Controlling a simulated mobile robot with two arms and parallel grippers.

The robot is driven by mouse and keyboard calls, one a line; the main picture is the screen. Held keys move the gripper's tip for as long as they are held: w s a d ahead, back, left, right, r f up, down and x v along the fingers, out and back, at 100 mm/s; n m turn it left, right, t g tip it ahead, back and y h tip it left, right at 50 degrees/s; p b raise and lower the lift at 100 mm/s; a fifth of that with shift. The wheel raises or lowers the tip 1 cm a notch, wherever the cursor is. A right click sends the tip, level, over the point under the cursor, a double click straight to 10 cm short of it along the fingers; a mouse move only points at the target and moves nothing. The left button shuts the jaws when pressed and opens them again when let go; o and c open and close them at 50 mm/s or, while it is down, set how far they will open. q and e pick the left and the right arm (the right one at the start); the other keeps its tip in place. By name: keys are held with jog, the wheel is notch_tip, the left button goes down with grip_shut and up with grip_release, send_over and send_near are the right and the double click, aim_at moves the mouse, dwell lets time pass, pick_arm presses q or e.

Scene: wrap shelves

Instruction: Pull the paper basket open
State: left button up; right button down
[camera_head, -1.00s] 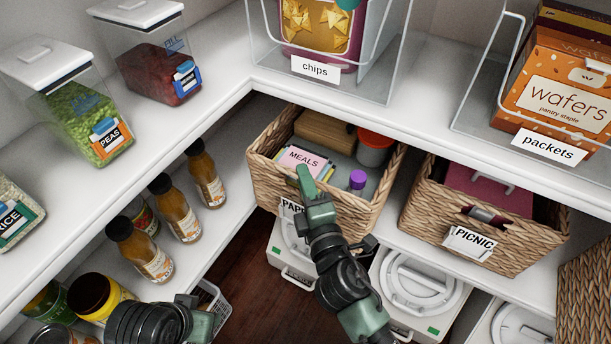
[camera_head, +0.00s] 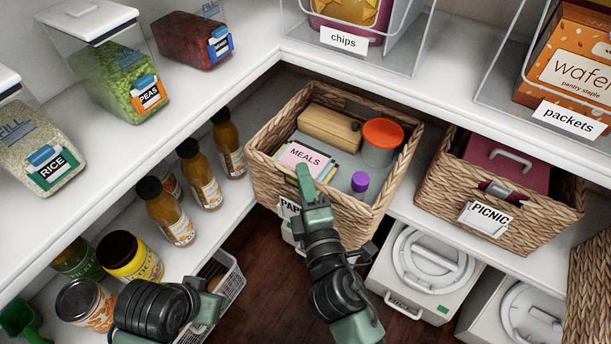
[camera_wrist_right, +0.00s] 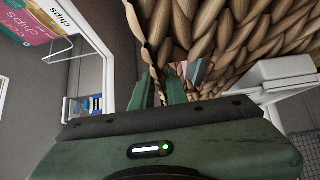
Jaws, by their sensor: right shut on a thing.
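The paper basket (camera_head: 376,212) is a woven basket on the middle shelf, with a partly covered "PAP" label (camera_head: 288,207) on its front. It juts out past the shelf's front edge. Inside are a pink "MEALS" card box (camera_head: 304,155), a wooden box (camera_head: 329,129), an orange-lidded tub (camera_head: 383,134) and a purple-capped item (camera_head: 360,181). My right gripper (camera_head: 306,182) is shut on the basket's front rim. In the right wrist view its fingers (camera_wrist_right: 172,88) clasp the woven wall (camera_wrist_right: 225,45). My left arm shows at the bottom left; its fingertips are not clearly visible.
A picnic basket (camera_head: 520,232) stands to the right on the same shelf. White lidded bins (camera_head: 425,270) sit below. Bottles (camera_head: 165,208) and jars line the left shelf, with a white wire basket (camera_head: 222,285) beneath. Open floor (camera_head: 262,250) lies in front of the basket.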

jog(key=c, duration=1.4)
grip_release()
